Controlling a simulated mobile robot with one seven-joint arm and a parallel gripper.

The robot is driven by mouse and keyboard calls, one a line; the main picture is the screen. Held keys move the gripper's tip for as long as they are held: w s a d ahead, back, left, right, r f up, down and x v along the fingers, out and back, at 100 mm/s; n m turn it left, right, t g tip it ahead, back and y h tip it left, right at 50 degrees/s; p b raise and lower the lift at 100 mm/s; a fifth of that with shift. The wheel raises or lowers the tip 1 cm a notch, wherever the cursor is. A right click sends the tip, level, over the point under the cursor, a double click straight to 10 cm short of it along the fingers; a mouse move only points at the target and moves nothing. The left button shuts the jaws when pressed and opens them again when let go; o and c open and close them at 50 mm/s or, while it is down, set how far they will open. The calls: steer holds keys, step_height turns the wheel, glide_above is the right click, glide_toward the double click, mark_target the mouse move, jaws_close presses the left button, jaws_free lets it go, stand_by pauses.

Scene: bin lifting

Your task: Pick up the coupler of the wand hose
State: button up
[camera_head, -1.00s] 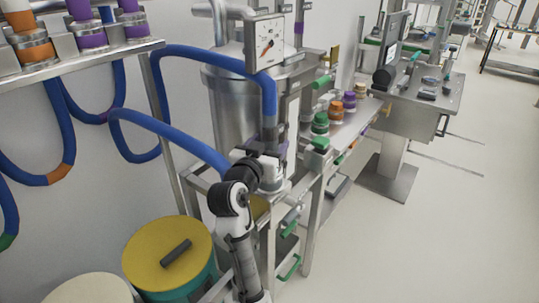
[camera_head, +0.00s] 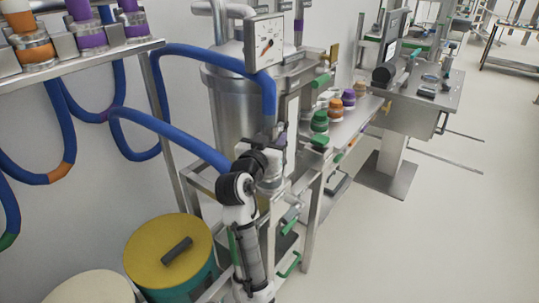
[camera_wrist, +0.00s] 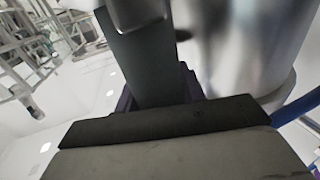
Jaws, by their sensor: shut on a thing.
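The blue wand hose (camera_head: 269,92) arches over the front of the steel tank and drops to a grey metal coupler (camera_head: 268,128). A blurred shiny metal cylinder stands close at the upper right, and a strip of blue hose (camera_wrist: 297,107) shows at the right edge. The exact contact is hidden by my wrist and fingers.
A steel tank (camera_head: 236,105) with a gauge (camera_head: 264,43) stands behind my gripper. A yellow-topped drum (camera_head: 150,246) is at the lower left. A shelf (camera_head: 340,135) with colored caps extends right. Another blue hose (camera_head: 175,138) loops left of my arm. Open floor lies right.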

steer(key=shift+r, duration=0.1)
steer(key=shift+r+b, duration=0.95)
steer(key=shift+r, duration=4)
steer(key=shift+s, duration=0.1)
